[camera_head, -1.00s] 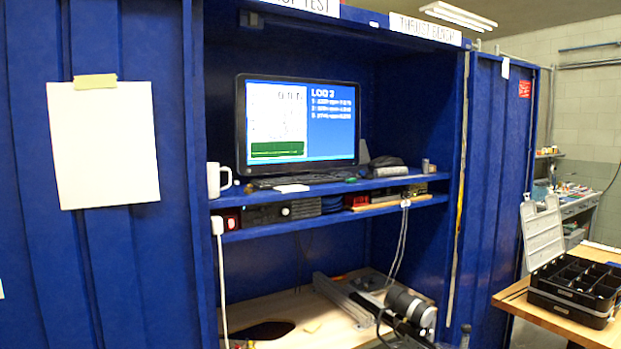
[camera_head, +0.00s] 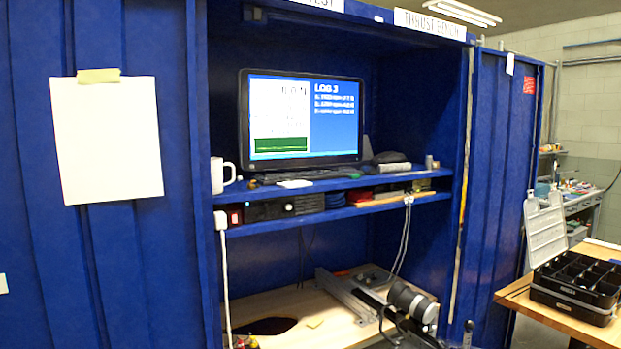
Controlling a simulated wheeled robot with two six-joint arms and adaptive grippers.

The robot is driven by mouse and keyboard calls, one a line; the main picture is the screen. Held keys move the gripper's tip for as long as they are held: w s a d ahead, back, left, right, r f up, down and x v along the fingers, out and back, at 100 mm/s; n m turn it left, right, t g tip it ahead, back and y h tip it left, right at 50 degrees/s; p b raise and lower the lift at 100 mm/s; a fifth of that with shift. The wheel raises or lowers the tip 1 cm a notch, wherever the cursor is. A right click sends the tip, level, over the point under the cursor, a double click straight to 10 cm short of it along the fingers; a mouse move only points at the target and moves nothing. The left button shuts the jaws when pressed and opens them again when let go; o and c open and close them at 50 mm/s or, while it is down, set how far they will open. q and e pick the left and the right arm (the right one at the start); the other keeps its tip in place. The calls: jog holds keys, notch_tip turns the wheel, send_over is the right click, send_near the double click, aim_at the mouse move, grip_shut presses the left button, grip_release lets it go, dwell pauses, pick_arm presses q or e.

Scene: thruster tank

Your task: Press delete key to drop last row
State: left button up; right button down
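A monitor (camera_head: 302,117) stands on the upper shelf of the blue cabinet. Its screen shows a white panel with a green bar on the left and a blue panel headed "LOG 3" with 3 rows on the right. A dark keyboard (camera_head: 310,175) lies on the shelf in front of the monitor, seen nearly edge-on. Its single keys, the delete key among them, are too small to tell. Neither of my grippers shows in the head view.
A white mug (camera_head: 221,176) stands left of the keyboard, and a small white sheet (camera_head: 295,184) lies at the shelf's front. A table (camera_head: 515,297) with a black organizer case (camera_head: 577,281) stands at the right.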

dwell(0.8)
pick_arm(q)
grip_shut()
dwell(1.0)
